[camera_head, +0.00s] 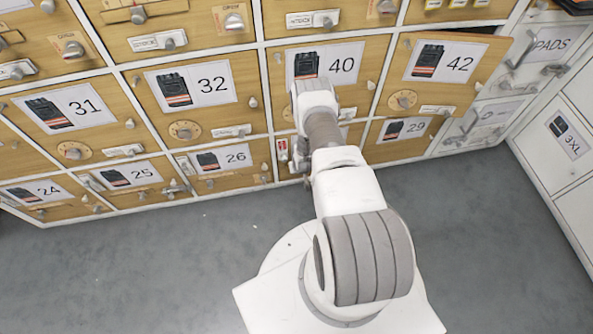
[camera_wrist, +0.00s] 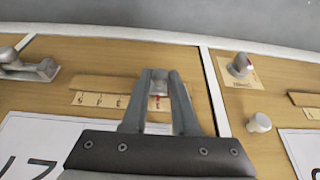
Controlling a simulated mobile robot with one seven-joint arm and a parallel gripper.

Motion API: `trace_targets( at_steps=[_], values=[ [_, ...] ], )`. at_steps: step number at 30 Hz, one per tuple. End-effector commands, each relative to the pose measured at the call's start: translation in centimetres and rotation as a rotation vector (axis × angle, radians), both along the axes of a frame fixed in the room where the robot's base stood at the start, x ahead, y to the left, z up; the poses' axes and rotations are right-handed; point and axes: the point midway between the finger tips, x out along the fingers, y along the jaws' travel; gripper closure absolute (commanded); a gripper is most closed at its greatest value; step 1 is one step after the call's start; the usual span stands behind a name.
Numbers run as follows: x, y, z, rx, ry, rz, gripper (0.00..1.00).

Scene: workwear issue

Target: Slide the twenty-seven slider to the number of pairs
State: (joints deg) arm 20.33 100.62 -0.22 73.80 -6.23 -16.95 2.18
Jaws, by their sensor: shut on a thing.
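My gripper (camera_wrist: 159,76) is shut on the slider (camera_wrist: 158,88), a small grey block with a red mark, in the wrist view. The slider sits on a wooden track (camera_wrist: 105,84). A pale scale strip (camera_wrist: 97,100) with printed marks runs along the track; the marks are too small to read surely, and the fingers cover part of it. The label of this door (camera_wrist: 35,145) is partly cut off, with a 7 showing. In the head view my arm hides most of the door between 26 and 29, and the slider is hidden there.
Numbered wooden lockers surround it, such as 26 (camera_head: 237,156), 40 (camera_head: 340,64) and 29 (camera_head: 406,128). Door 42 (camera_head: 446,62) appears to stand slightly ajar. In the wrist view a metal latch (camera_wrist: 28,68) and a knob (camera_wrist: 240,65) flank the track. The grey floor (camera_head: 480,230) is clear.

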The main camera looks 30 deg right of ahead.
Motion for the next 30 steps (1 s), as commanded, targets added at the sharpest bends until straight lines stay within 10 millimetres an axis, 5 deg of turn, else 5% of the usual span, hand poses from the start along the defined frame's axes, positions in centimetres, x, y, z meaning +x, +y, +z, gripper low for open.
trace_targets(
  at_steps=[6,17,30],
  values=[
    [0.0,0.0,0.0,-0.001,-0.001,0.001,0.43],
    [-0.1,0.1,0.6,0.000,0.000,0.001,0.43],
    [-3.3,1.0,9.0,0.000,0.001,0.001,0.43]
  ],
)
